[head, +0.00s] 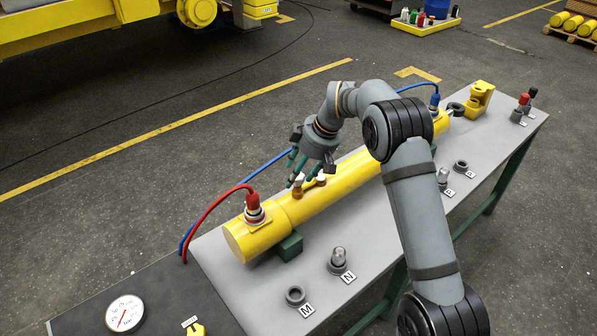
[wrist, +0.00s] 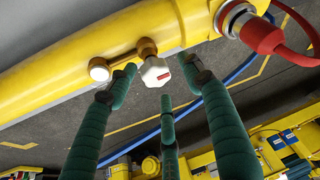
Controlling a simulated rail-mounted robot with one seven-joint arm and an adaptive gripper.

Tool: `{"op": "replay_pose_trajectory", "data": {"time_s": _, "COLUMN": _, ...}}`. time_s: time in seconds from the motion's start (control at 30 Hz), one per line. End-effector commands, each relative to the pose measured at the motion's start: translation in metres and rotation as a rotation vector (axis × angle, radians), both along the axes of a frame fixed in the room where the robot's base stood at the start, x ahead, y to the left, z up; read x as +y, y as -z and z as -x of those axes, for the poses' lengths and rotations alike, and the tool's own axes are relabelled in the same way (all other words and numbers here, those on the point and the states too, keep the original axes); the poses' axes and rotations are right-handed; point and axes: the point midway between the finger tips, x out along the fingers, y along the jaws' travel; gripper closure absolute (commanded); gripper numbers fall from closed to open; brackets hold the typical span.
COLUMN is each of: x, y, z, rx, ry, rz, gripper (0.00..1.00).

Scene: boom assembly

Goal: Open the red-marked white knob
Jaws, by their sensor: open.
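The white knob (wrist: 155,72) with a red mark sits on a brass fitting on the side of the yellow cylinder (wrist: 60,88). In the head view the cylinder (head: 350,175) lies along the bench, and the knob (head: 298,179) shows just under the fingertips. My gripper (head: 302,168) is over the cylinder. In the wrist view its green fingers (wrist: 165,90) are spread open and empty, with the knob between the two outer fingertips. I cannot tell whether any finger touches it. A second brass fitting with a white round cap (wrist: 99,69) is to the left of the knob.
A red hose with its connector (head: 254,210) is on the cylinder's near end, and a blue hose (head: 232,182) runs behind. Fittings marked M (head: 295,296) and N (head: 338,258) stand on the grey bench (head: 240,290). A gauge (head: 125,313) is at lower left.

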Motion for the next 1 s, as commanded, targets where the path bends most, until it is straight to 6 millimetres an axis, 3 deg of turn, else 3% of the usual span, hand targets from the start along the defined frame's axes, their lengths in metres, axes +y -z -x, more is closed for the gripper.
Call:
{"op": "replay_pose_trajectory", "data": {"time_s": 0.23, "x": -0.005, "y": -0.009, "z": 0.001, "rx": 0.001, "ry": 0.003, "rz": 0.001, "gripper": 0.49}}
{"op": "replay_pose_trajectory", "data": {"time_s": 0.7, "x": -0.036, "y": -0.093, "z": 0.016, "rx": -0.003, "ry": 0.002, "rz": 0.0, "gripper": 0.49}}
{"op": "replay_pose_trajectory", "data": {"time_s": 1.0, "x": -0.041, "y": -0.111, "z": 0.021, "rx": 0.001, "ry": 0.0, "rz": 0.0, "gripper": 0.49}}
